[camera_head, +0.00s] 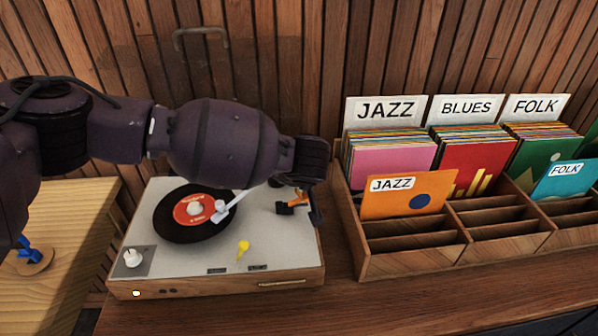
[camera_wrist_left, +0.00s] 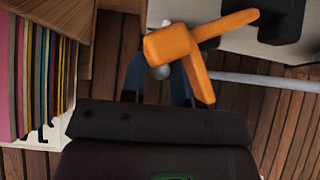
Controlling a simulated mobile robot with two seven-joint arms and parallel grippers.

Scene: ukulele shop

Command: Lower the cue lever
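The turntable (camera_head: 280,262) stands on the wooden counter with a black record (camera_head: 172,228) and its white tonearm (camera_head: 230,207) reaching over the record. An orange lever (camera_head: 292,204) sits at the back right of the deck, the likely cue lever. In the left wrist view the orange lever (camera_wrist_left: 178,45) is large and crosses in front of my fingers. My left gripper (camera_head: 316,207) points down beside the lever's right end. Its fingers (camera_wrist_left: 158,85) look apart, with a small grey knob between them; I cannot tell whether they touch the lever. My right gripper is not in view.
A wooden record bin (camera_head: 410,262) with several sleeves stands close to the right of the turntable. A yellow lever (camera_head: 243,248) and a round knob (camera_head: 132,257) are on the deck's front. A lighter wooden table (camera_head: 70,205) is at left, and a slatted wall behind.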

